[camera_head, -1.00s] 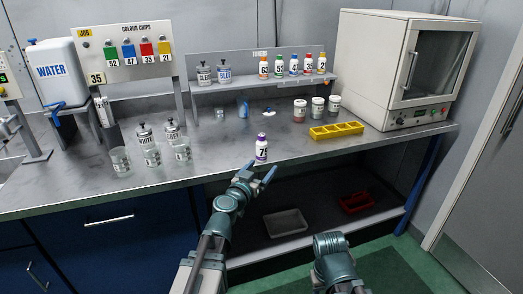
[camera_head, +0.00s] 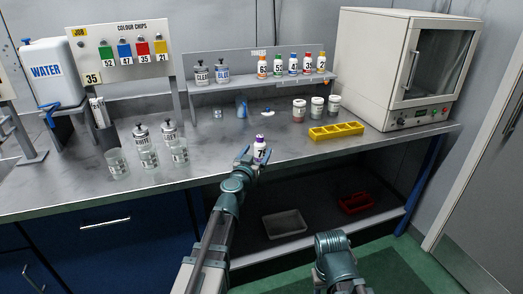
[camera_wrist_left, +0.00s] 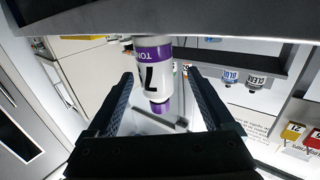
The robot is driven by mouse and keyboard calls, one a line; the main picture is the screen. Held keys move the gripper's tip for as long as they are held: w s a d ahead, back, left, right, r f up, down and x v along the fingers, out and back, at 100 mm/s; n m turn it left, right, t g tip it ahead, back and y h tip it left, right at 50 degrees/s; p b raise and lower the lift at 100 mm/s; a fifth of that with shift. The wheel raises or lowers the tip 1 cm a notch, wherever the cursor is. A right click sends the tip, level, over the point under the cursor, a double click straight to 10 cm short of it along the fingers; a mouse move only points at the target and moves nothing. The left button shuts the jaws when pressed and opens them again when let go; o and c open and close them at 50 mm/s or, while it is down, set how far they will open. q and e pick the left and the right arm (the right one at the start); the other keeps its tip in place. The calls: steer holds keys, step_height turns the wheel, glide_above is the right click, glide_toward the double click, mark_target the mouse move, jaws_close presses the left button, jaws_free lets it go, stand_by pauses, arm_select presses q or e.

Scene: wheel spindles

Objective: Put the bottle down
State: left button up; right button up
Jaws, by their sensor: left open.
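The white bottle with a purple cap and a purple label band (camera_head: 260,150) stands upright near the front edge of the grey counter (camera_head: 215,172). My left gripper (camera_head: 257,157) is open at the bottle, with one finger on each side of it. In the left wrist view, which is upside down, the bottle (camera_wrist_left: 153,72) shows between the spread fingers of the left gripper (camera_wrist_left: 163,82). Whether a finger touches it cannot be told. Part of a dark digit shows on its label. Of my right arm only a link shows, at the bottom.
Glass beakers (camera_head: 117,162) and lidded jars stand to the left on the counter. A yellow compartment tray (camera_head: 336,131) and a white oven (camera_head: 405,65) are to the right. A shelf (camera_head: 245,84) at the back holds coloured toner bottles. The counter around the bottle is clear.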

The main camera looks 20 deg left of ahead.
mark_target(263, 144)
arm_select(q)
steer(key=shift+w+d, duration=0.15)
steer(key=shift+w, duration=1.25)
steer(key=shift+w+d, duration=0.15)
steer(key=shift+w, duration=1.2)
steer(key=shift+s, duration=0.1)
jaws_close()
